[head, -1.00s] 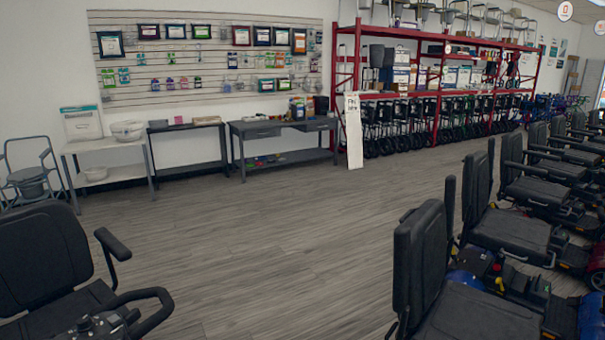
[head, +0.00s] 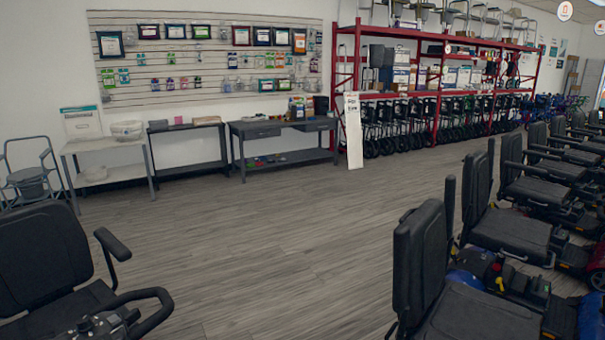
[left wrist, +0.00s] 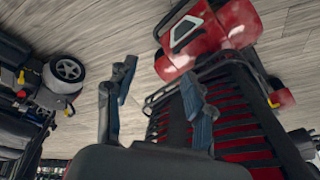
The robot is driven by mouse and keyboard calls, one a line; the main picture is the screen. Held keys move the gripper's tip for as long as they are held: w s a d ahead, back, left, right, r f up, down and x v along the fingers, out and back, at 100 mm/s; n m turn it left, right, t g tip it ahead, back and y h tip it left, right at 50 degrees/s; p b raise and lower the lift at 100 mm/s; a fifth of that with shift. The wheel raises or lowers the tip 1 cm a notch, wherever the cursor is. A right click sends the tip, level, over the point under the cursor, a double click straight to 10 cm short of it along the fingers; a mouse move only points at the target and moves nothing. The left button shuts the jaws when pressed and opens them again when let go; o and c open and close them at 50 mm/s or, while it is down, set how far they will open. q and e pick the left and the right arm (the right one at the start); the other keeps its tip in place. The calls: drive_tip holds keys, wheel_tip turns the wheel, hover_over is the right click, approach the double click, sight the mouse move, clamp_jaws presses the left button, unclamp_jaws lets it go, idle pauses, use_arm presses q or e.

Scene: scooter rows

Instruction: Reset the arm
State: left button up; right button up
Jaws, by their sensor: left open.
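My left gripper (left wrist: 160,100) shows in the left wrist view with its two fingers spread wide apart and nothing between them. Behind the fingers is a red scooter (left wrist: 222,30) with a dark slatted part over red, seen at a steep tilt. The gripper appears apart from it, though the exact distance is hard to tell. Neither arm shows in the head view, and my right gripper is in no frame.
Black scooter seats (head: 420,265) stand in a row on the right, and another scooter seat (head: 45,255) is at the lower left. The wooden floor (head: 260,235) between them is clear. Grey tables (head: 280,127) and a red rack (head: 437,92) line the back wall.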

use_arm(q)
drive_tip(key=s+a+f+g, duration=0.1)
drive_tip(key=s+f, duration=0.8)
drive_tip(key=f, duration=0.4)
drive_tip(key=s+a+f, duration=0.2)
drive_tip(key=s+f, duration=0.8)
drive_tip(key=f, duration=0.3)
drive_tip(key=shift+s+a+g, duration=0.2)
drive_tip(key=shift+s+g, duration=0.05)
drive_tip(key=shift+g, duration=0.15)
